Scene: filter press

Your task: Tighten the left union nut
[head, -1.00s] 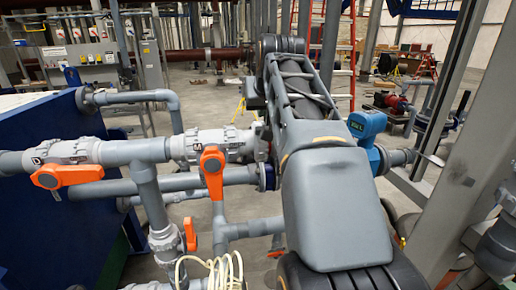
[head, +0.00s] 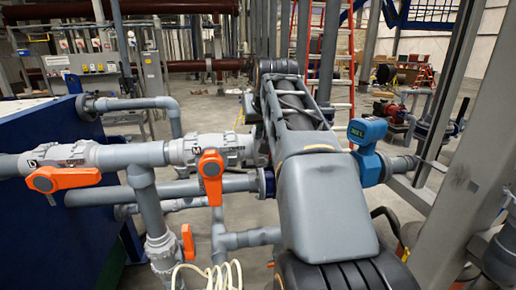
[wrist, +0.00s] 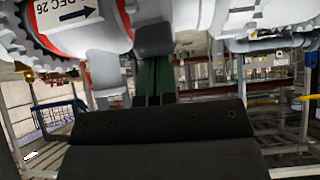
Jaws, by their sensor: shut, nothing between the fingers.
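A grey toothed ring (wrist: 45,52), which looks like a union nut, fills the top left of the wrist view. It sits beside a white body with a red band (wrist: 85,38) and a date label. A second pale ribbed part (wrist: 270,42) shows at the top right. My gripper (wrist: 154,42) is shut and empty, between these two parts in the picture; I cannot tell whether it touches either. In the head view, grey valves with ribbed collars (head: 182,151) sit on the pipe at left. My arm hides the gripper there, and I cannot tell which nut is the left one.
Orange valve handles (head: 62,178) and (head: 210,177) stick out in front of the pipe. A blue meter (head: 367,131) stands right of my arm. A grey steel post (head: 450,140) rises at right, and a blue panel (head: 45,220) stands at left. A loose cream hose (head: 222,275) lies low in front.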

